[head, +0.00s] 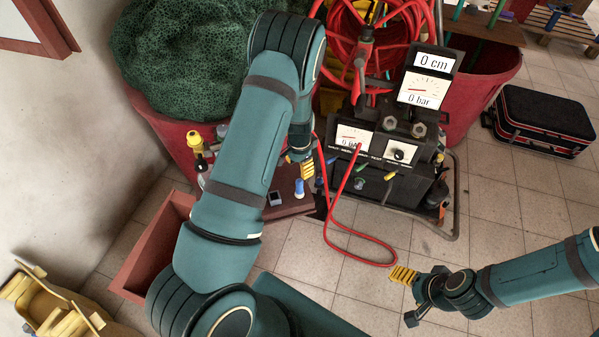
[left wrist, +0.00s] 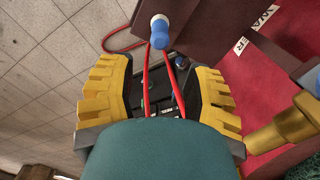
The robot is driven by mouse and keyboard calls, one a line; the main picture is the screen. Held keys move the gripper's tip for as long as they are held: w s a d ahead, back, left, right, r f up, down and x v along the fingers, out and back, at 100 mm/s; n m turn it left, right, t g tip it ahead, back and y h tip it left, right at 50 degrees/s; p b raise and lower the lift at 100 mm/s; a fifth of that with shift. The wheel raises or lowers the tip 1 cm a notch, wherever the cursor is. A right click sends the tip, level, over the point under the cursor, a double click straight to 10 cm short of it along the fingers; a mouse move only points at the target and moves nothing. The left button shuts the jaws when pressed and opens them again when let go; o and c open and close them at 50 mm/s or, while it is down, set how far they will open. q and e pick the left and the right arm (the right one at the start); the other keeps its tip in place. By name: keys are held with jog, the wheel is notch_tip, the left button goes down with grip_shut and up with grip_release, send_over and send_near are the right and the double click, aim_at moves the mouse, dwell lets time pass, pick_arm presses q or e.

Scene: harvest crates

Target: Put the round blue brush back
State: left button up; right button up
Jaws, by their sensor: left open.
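A round brush (head: 299,188) with a blue body and a pale end stands on a small red-brown shelf (head: 285,208) in the head view. In the left wrist view the blue brush (left wrist: 160,33) is at the top, just beyond the fingertips and near the shelf edge. My left gripper (head: 302,166) is beside and just above the brush, partly hidden by its own arm. Its yellow fingers are wide apart in the left wrist view (left wrist: 157,85), with nothing between the pads. My right gripper (head: 405,296) is empty over the floor at lower right, its fingers apart.
A black gauge machine (head: 375,183) with a red hose (head: 358,240) stands right of the shelf. A red-brown open crate (head: 150,262) lies left of my left arm. A green net heap (head: 185,50) is behind.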

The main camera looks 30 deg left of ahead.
pick_arm(q)
jog(key=shift+r, duration=0.35)
jog(key=s+d+n+h, duration=0.2)
jog(key=s+d+n, duration=0.1)
jog(key=s+d, duration=0.5)
jog(key=s+d+n+t+h, duration=0.1)
jog(key=s+d+n, duration=0.2)
jog(key=s+d, duration=0.6)
jog(key=d, duration=0.5)
jog(key=shift+s+t+h, duration=0.2)
jog(key=shift+t+h, duration=0.1)
jog(key=shift+h, duration=0.1)
pick_arm(e)
jog(key=c, duration=0.4)
jog(key=shift+w+a, duration=0.1)
jog(key=shift+c, duration=0.3)
